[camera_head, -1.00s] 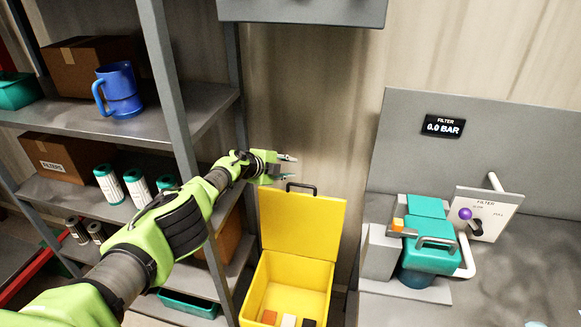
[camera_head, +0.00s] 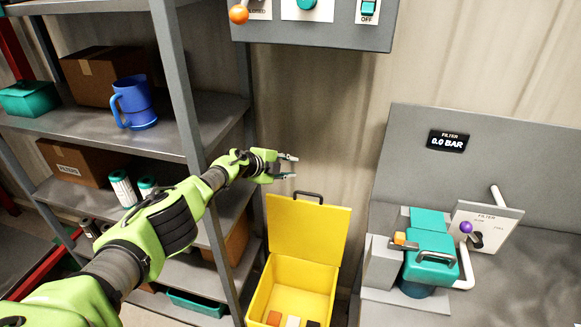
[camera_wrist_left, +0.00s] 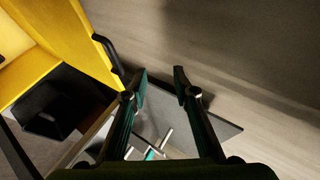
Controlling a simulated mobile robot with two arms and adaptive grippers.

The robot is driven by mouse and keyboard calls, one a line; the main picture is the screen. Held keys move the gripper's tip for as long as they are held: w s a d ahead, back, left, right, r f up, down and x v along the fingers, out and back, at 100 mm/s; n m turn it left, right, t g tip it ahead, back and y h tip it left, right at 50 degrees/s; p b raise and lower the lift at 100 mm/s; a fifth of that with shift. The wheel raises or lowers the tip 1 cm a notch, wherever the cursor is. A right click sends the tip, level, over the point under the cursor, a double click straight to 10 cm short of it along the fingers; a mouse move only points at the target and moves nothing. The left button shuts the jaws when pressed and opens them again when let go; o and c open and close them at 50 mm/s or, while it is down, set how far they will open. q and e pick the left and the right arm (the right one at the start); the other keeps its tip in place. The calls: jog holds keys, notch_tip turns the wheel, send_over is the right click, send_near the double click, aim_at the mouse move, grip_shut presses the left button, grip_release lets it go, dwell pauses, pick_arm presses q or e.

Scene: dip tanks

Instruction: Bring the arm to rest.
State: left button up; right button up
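My left gripper (camera_head: 287,167) is stretched out in front of the wall, above the open lid of the yellow box (camera_head: 305,232). Its fingers are apart with nothing between them. In the left wrist view the two fingertips (camera_wrist_left: 162,82) also stand apart and empty, with the yellow box (camera_wrist_left: 85,40) and its dark handle at the upper left. The fingers do not appear to touch the box. My right gripper is in neither view.
A grey shelf (camera_head: 200,130) with a blue jug (camera_head: 133,102), cartons and filter cartridges stands at the left. A control panel (camera_head: 315,32) hangs above. At the right are a teal filter housing (camera_head: 430,245), its lever plate (camera_head: 485,230) and a display reading 0.0 BAR (camera_head: 448,141).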

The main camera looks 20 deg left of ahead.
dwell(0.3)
pick_arm(q)
jog(key=s+d+f+n+b, duration=0.25)
jog(key=s+f, duration=0.35)
jog(key=f, duration=0.6)
jog(key=s+d+f+n+b, duration=0.25)
jog(key=s+f, duration=0.25)
jog(key=f, duration=0.8)
jog(key=s+a+f+n+g+y+b, duration=0.25)
jog(key=s+f+n, duration=0.25)
jog(key=s+f, duration=1.3)
jog(key=s+a+f+n+g+y+b, duration=0.2)
jog(key=s+f+n+b, duration=0.2)
jog(key=s+f, duration=1.4)
jog(key=s+a+f+n+g+b, duration=0.1)
jog(key=s+f+n+g, duration=0.1)
jog(key=s, duration=1.2)
jog(key=s+a+f+n+g+b, duration=0.1)
jog(key=s+f+n+g+b, duration=0.1)
jog(key=s, duration=1.3)
jog(key=shift+s+f+g+y, duration=0.25)
jog(key=shift+f+g+y, duration=0.25)
jog(key=shift+f, duration=0.35)
jog(key=shift+w, duration=0.1)
